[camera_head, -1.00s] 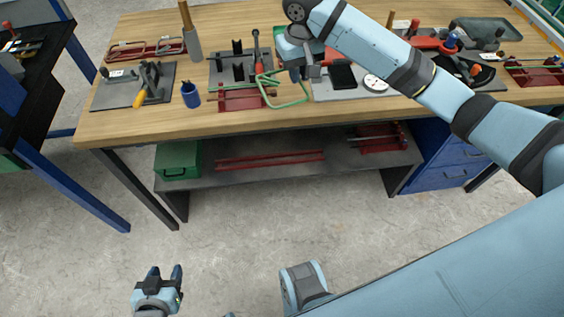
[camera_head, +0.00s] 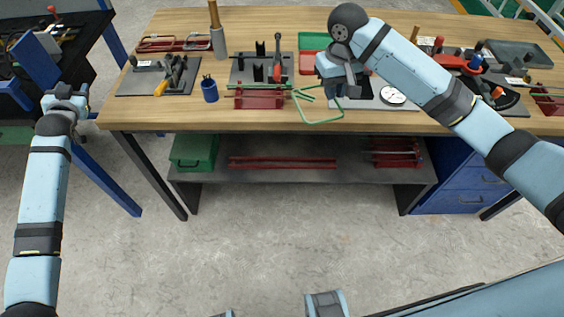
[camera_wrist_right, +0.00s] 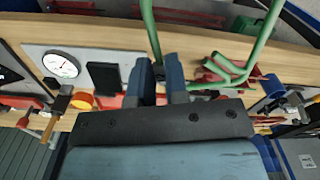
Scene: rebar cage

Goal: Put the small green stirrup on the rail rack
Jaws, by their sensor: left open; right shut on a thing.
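The small green stirrup (camera_head: 322,122) is a bent-wire loop with hooked ends. My right gripper (camera_head: 338,90) is shut on one side of it; the loop hangs toward the table's front edge. In the right wrist view the stirrup (camera_wrist_right: 150,30) passes between the fingers (camera_wrist_right: 160,84), with its hooked ends to the right. A red rack with thin horizontal bars (camera_head: 262,100), seemingly the rail rack, stands left of the stirrup, near the front edge. Whether the stirrup touches the table is unclear. My left gripper (camera_head: 67,95) is open and empty, left of the table.
A blue cup (camera_head: 209,90) stands left of the red rack. A grey fixture (camera_head: 258,65) with black posts is behind it. A plate with a white dial (camera_head: 393,95) lies right of my right gripper. The table's front strip is mostly clear.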

